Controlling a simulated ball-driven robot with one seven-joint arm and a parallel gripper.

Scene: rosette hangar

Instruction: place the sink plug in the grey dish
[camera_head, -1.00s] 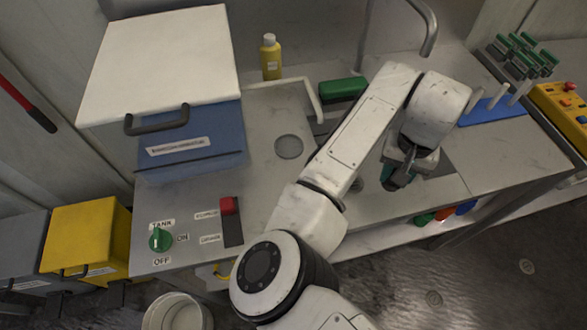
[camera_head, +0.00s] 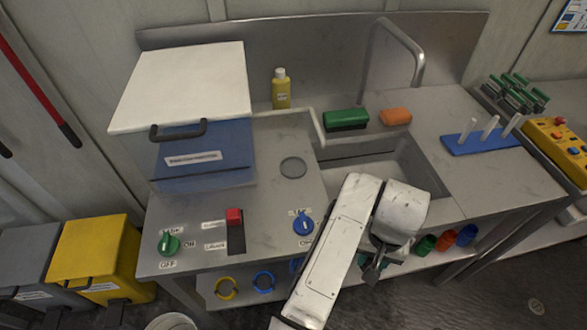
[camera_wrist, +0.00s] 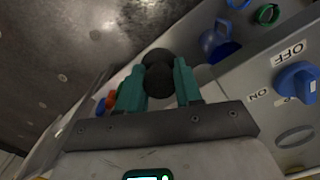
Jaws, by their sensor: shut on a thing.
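The sink plug (camera_wrist: 159,78), a black rounded piece, is held between the teal fingers of my gripper (camera_wrist: 160,88) in the wrist view. In the head view my gripper (camera_head: 374,268) is at the counter's front edge, in front of the sink, pointing down; the plug cannot be made out there. The grey dish (camera_head: 293,167) is a shallow round shape on the counter left of the sink. It also shows as a grey oval in the wrist view (camera_wrist: 295,136), to the right of my gripper and apart from it.
The sink basin (camera_head: 375,172) is open behind my arm. A blue knob (camera_head: 303,225), a red switch (camera_head: 234,216) and a green knob (camera_head: 168,243) are on the counter front. A blue lidded box (camera_head: 200,150) stands left of the dish. A tap (camera_head: 417,65) arches behind the sink.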

